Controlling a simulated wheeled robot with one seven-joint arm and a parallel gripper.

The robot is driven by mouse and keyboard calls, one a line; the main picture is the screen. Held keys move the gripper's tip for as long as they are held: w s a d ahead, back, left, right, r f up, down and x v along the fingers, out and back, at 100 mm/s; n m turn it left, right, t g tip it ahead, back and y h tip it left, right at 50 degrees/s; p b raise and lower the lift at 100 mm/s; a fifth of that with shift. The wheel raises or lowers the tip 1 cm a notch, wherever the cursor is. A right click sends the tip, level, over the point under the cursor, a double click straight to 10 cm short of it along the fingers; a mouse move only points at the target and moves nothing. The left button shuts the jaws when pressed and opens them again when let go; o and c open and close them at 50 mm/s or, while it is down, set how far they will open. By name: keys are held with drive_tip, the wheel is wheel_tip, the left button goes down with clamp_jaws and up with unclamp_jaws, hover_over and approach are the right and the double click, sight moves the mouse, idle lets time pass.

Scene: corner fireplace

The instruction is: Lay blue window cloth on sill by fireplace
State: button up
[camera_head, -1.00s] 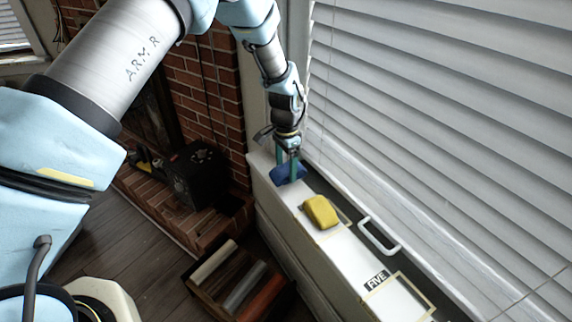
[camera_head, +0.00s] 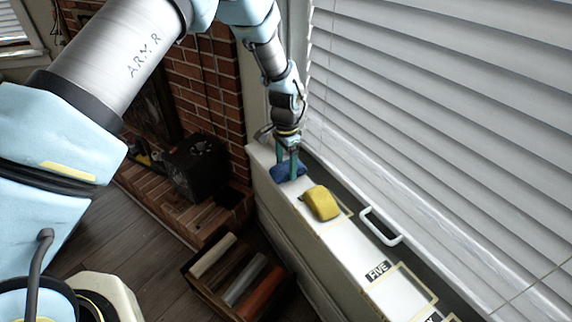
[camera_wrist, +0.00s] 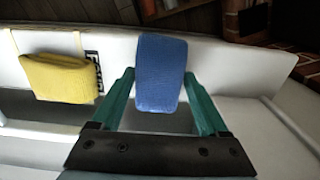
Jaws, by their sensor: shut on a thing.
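A folded blue cloth (camera_head: 287,171) is at the far end of the white sill (camera_head: 318,234), near the brick fireplace (camera_head: 208,85). My gripper (camera_head: 288,165) points down with its green fingers on either side of the cloth, shut on it. In the wrist view the blue cloth (camera_wrist: 160,72) stands between the two fingertips of my gripper (camera_wrist: 160,92), close to the sill surface. I cannot tell whether the cloth touches the sill.
A folded yellow cloth (camera_head: 321,203) lies on the sill beside the blue one. Blinds (camera_head: 450,120) rise behind. A crate of rolls (camera_head: 240,280) and a black box (camera_head: 196,166) are below.

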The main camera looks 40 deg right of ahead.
drive_tip(key=shift+f+b, duration=0.3)
drive_tip(key=shift+f, duration=0.25)
drive_tip(key=o, duration=1.3)
wheel_tip(320, 180, up, 11)
drive_tip(key=b, duration=0.2)
drive_tip(key=w+a+r+n, duration=0.2)
drive_tip(key=w+a+n, duration=0.15)
drive_tip(key=a, duration=0.45)
drive_tip(key=w+a+r+n, duration=0.2)
drive_tip(key=w+a, duration=0.2)
drive_tip(key=a, duration=0.4)
drive_tip(key=w+a+r+n, duration=0.3)
drive_tip(key=w+a, duration=0.1)
drive_tip(key=a, duration=0.4)
drive_tip(key=s+a+n, duration=0.2)
drive_tip(key=a+n, duration=0.1)
drive_tip(key=a, duration=0.5)
drive_tip(key=s+a+r+n+t, duration=0.1)
drive_tip(key=s+a+n, duration=0.2)
drive_tip(key=a, duration=0.5)
drive_tip(key=s+a+r+n, duration=0.1)
drive_tip(key=a+n, duration=0.3)
drive_tip(key=a, duration=0.4)
drive_tip(key=shift+s+a+t, duration=0.25)
drive_tip(key=shift+s+t, duration=0.05)
drive_tip(key=shift+s, duration=0.55)
